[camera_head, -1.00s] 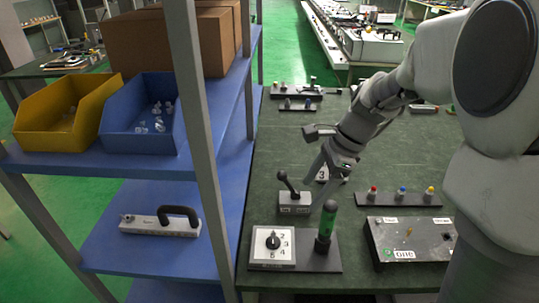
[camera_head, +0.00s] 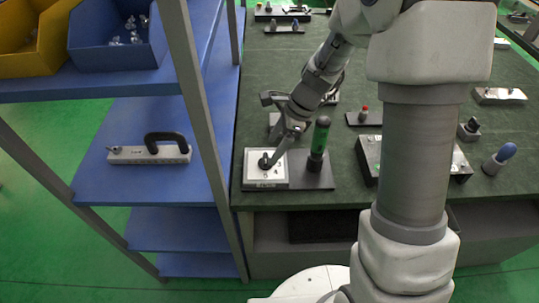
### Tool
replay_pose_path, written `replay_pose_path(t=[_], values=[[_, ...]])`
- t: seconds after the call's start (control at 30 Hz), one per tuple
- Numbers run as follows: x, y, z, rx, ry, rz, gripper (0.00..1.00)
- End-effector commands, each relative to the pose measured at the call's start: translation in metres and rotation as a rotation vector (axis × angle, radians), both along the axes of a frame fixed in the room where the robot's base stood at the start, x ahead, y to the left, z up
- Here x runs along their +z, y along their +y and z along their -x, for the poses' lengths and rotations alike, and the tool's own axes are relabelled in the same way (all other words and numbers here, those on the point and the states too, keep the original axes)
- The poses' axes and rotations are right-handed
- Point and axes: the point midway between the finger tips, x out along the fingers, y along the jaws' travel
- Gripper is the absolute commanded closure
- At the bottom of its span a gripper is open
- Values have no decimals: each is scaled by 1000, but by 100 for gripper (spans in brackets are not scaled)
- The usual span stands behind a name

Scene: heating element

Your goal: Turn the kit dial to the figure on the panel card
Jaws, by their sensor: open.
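The kit dial (camera_head: 262,162) is a black knob on a white square plate with figures (camera_head: 282,181), at the near left corner of the green table. My gripper (camera_head: 268,160) points down and left, with its fingers at the knob. It is open; I cannot tell whether the fingers touch the knob. The fingers cover part of the knob and several figures, so its pointer setting is unclear. The panel card with its figure is not readable now, hidden behind my arm.
A grey box (camera_head: 369,160) sits further right, partly behind my arm. The blue shelf's post (camera_head: 207,130) rises just left of the table. Bare table (camera_head: 415,165) shows near the front only in patches.

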Motion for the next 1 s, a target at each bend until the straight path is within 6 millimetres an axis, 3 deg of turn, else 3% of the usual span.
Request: replay_pose_path(t=[0.2, 0.6, 1.0], values=[[-29, 12, 0, 1, 2, 0, 18], [-35, 15, 0, 1, 1, 0, 18], [-35, 15, 0, 1, 0, 0, 88]])
